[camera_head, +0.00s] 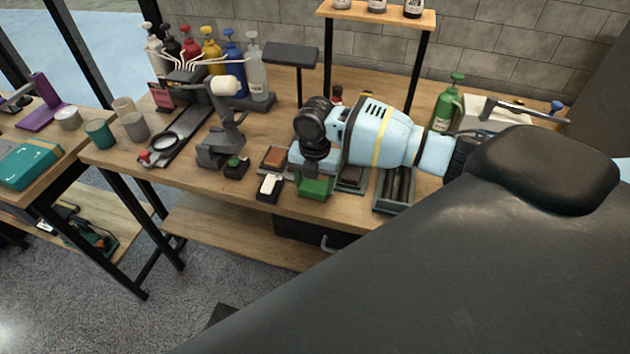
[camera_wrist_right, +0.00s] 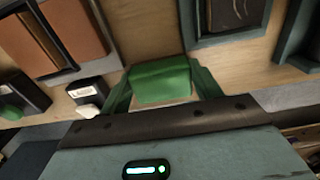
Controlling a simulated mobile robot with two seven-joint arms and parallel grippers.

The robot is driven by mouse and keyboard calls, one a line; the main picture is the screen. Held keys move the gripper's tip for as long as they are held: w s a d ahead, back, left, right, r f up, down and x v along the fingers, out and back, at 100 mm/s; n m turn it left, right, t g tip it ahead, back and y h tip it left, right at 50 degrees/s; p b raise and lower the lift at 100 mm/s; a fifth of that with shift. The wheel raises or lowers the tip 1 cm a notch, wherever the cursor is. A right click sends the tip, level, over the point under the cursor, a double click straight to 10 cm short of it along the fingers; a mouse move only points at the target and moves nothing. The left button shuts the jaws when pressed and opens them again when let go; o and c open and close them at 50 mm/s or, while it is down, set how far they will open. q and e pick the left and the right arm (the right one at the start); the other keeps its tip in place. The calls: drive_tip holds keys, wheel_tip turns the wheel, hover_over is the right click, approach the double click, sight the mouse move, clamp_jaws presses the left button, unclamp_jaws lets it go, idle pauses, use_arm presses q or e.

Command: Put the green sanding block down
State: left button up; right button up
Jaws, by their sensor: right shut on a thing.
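The green sanding block (camera_head: 315,187) is near the front edge of the wooden workbench, below my right wrist. My right gripper (camera_head: 313,182) is shut on it. In the right wrist view the green block (camera_wrist_right: 160,82) sits between the two green fingers of the gripper (camera_wrist_right: 160,88). The fingers hide its sides, and I cannot tell whether its underside touches the bench. My left gripper is not in view.
To the left are a brown block in a dark tray (camera_head: 277,159), a black-and-white brush (camera_head: 269,187) and a small dark block with a green top (camera_head: 236,166). Dark trays (camera_head: 392,206) stand close on the right. Bottles (camera_head: 257,75) stand behind, left.

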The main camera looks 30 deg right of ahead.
sight(315, 182)
drive_tip(key=shift+f, duration=0.1)
drive_tip(key=o, duration=1)
drive_tip(key=shift+c, duration=0.2)
wheel_tip(315, 182, up, 12)
drive_tip(key=s+a+f+m+t+y, duration=0.3)
drive_tip(key=s+a+f+m, duration=0.25)
drive_tip(key=a+f, duration=0.35)
drive_tip(key=s+a+f+m+t+y, duration=0.35)
drive_tip(key=a+f+m, duration=0.25)
drive_tip(key=a+f, duration=0.25)
drive_tip(key=s+d+f+m+t+h, duration=0.1)
drive_tip(key=s+d+f+m, duration=0.1)
drive_tip(key=s, duration=0.4)
drive_tip(key=s+d+f+m+t+h, duration=0.1)
drive_tip(key=s+d+f+m+h, duration=0.1)
drive_tip(key=s+m, duration=0.4)
drive_tip(key=s+d+f+m+t+h, duration=0.1)
drive_tip(key=s+d+f+m, duration=0.2)
drive_tip(key=s, duration=0.4)
wheel_tip(315, 182, down, 3)
drive_tip(key=shift+s+d+r+m, duration=0.15)
drive_tip(key=shift+s+d+m, duration=0.2)
drive_tip(key=shift+m, duration=0.5)
